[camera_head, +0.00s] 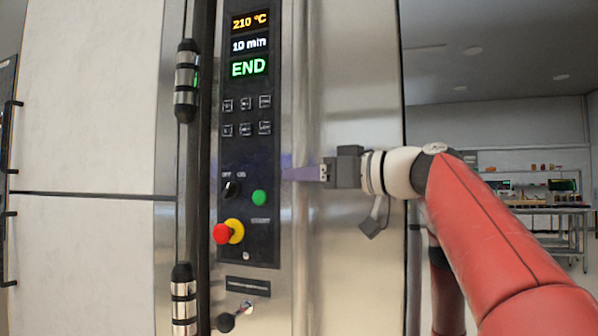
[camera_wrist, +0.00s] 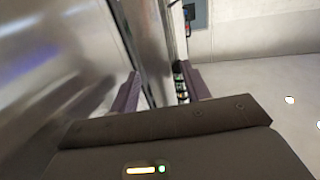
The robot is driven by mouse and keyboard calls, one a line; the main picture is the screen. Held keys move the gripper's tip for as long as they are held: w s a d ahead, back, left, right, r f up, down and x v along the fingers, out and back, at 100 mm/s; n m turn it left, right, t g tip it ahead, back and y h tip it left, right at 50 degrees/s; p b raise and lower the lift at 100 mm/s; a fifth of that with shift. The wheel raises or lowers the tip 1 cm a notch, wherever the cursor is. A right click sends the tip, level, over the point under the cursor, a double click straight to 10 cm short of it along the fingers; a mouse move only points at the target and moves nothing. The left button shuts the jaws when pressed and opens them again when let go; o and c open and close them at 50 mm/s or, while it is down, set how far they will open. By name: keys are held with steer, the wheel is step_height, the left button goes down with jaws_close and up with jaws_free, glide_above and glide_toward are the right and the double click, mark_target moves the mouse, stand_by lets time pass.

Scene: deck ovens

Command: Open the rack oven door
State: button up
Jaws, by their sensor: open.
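The rack oven's steel front (camera_head: 345,75) fills the middle of the head view. A tall dark vertical bar or seam (camera_head: 188,150) with banded metal fittings (camera_head: 186,80) runs left of its control panel (camera_head: 250,150). I cannot tell whether this is a handle or a hinge line, and the door's position is not clear. My gripper (camera_head: 300,174) is level in front of the steel, right of the panel, pointing left. In the wrist view my gripper (camera_wrist: 160,90) has its fingers apart, with steel surfaces beyond and nothing held.
The panel shows 210 °C, 10 min and END. A red stop button (camera_head: 222,233), a green button (camera_head: 259,198) and a black knob on a metal lever (camera_head: 226,322) are nearby. Pale panels (camera_head: 85,110) stand left. A bench (camera_head: 560,210) is far right.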

steer(key=shift+x, duration=0.85)
jaws_close()
